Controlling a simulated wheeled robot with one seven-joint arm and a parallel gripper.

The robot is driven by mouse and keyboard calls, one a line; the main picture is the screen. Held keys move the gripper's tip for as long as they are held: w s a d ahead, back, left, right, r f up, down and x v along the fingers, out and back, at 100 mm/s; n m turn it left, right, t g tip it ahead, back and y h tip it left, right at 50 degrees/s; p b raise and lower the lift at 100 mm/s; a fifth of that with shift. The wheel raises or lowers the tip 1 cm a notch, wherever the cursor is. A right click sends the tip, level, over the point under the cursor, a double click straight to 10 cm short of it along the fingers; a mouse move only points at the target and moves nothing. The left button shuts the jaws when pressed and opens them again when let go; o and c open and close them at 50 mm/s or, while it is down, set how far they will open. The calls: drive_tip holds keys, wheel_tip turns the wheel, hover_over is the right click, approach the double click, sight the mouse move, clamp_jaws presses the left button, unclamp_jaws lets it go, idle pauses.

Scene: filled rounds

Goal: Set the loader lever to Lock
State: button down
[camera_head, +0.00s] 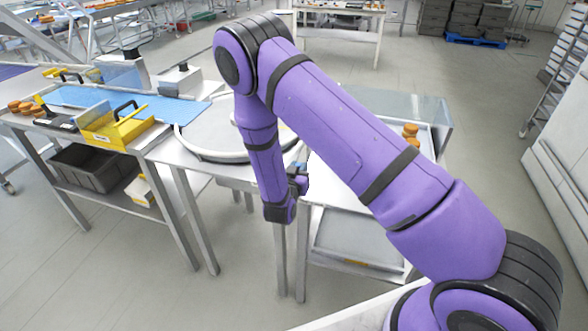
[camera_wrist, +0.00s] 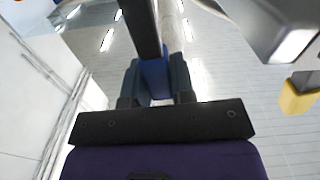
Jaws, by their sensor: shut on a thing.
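My gripper (camera_wrist: 155,82) is shut on a blue grip (camera_wrist: 155,76) at the end of a dark bar (camera_wrist: 142,25), which I take to be the loader lever. The two dark fingers sit on either side of the blue part. In the head view, my gripper (camera_head: 298,182) is beside the front edge of the round-topped table, low and partly hidden by my own wrist. A small blue bit (camera_head: 302,168) shows there. No Lock mark is readable, so the lever's setting cannot be told.
The round grey plate (camera_head: 215,130) lies on the table behind my arm. A yellow holder (camera_head: 118,130) and a blue mat (camera_head: 125,103) are on the left table. A grey crate (camera_head: 90,168) stands on its lower shelf. The floor at front left is clear.

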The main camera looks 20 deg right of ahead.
drive_tip(key=d+m, duration=0.1)
drive_tip(key=s+m, duration=0.1)
drive_tip(key=shift+s+d+m, duration=0.15)
drive_tip(key=shift+d+m, duration=0.25)
drive_tip(key=shift+s+d+f+m, duration=0.25)
drive_tip(key=shift+s+d+m, duration=0.2)
drive_tip(key=shift+m, duration=0.35)
drive_tip(key=shift+s+d+f+m, duration=0.2)
drive_tip(key=shift+s+d+m, duration=0.15)
drive_tip(key=shift+d+m, duration=0.35)
drive_tip(key=shift+a, duration=0.1)
drive_tip(key=c, duration=1)
unclamp_jaws()
drive_tip(key=shift+o, duration=0.2)
drive_tip(key=shift+s+a, duration=0.1)
drive_tip(key=v, duration=1)
drive_tip(key=shift+s, duration=0.25)
drive_tip(key=shift+w+a, duration=0.1)
drive_tip(key=shift+a, duration=0.05)
